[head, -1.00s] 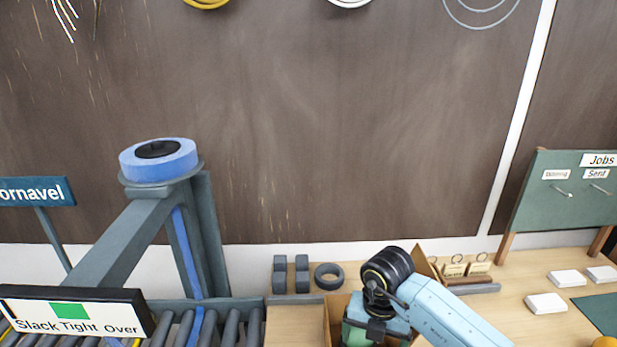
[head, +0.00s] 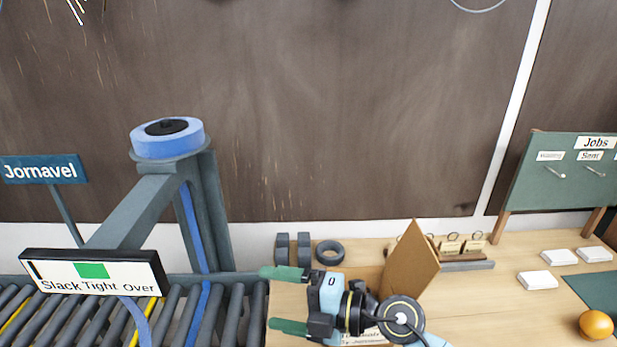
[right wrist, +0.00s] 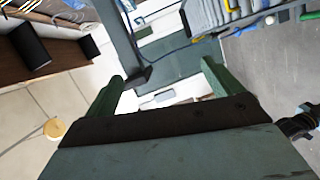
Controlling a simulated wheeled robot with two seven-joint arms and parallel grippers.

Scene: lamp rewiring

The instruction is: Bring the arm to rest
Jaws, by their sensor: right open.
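My right gripper (head: 288,300) shows at the bottom middle of the head view, with its two green fingers apart and pointing left. Nothing is between the fingers. It is over the pale wooden bench, just right of the rollers. In the right wrist view its green fingers (right wrist: 162,85) are also spread and empty, with floor and a grey-green surface beyond them. My left gripper is not in view.
The roller conveyor (head: 232,310) lies at left, with a gauge sign (head: 95,272) and a post carrying a blue roll (head: 168,140). A cardboard flap (head: 411,262) stands close right of my gripper. White cards (head: 538,282) and an orange (head: 595,324) lie at right.

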